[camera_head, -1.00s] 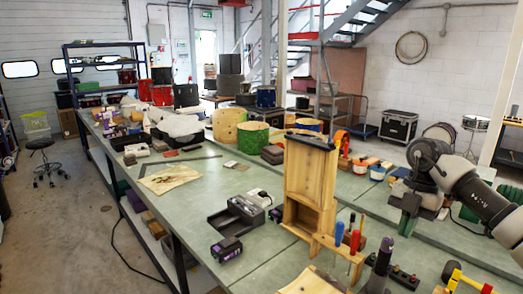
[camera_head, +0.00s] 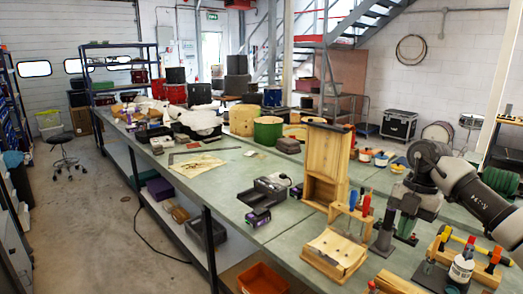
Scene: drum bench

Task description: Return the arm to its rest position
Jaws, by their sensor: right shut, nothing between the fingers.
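My right arm comes in from the right edge, bends at a dark grey joint and hangs down over the right part of the workbench. My right gripper (camera_head: 405,232) points downward at its end, with green showing near the tips. It is shut and empty. Whether it touches the bench top cannot be told. A dark grey upright post (camera_head: 384,238) stands close to its left. My left arm and gripper are not in view.
The green-grey workbench (camera_head: 228,188) runs back to the left. A wooden cabinet (camera_head: 325,165), a wooden screwdriver rack (camera_head: 350,218), a wooden box (camera_head: 335,252) and a white bottle (camera_head: 461,268) stand near the arm. Open floor (camera_head: 100,215) lies left of the bench.

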